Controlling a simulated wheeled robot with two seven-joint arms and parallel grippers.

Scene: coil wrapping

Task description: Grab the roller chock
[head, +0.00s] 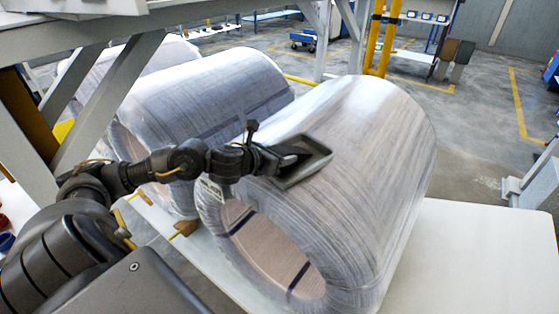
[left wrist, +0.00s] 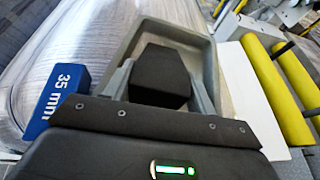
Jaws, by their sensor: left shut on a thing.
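A black block with bevelled edges, which I take for the roller chock (left wrist: 160,76), sits between the two grey fingers of my left gripper in the left wrist view. The left gripper (left wrist: 158,88) is shut on it. Behind the block is an open grey tray (left wrist: 204,58) with raised walls. In the head view the left gripper (head: 291,160) reaches into the same tray (head: 316,166), which appears in front of the top of the near wrapped coil (head: 375,135). The block is mostly hidden by the gripper there. My right gripper is not in view.
A blue block marked "35 mm" (left wrist: 56,103) is left of the gripper in the left wrist view. Yellow bars (left wrist: 265,90) stand at the right. A second wrapped coil (head: 205,90) lies behind my arm. The white table (head: 470,260) is bare at right.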

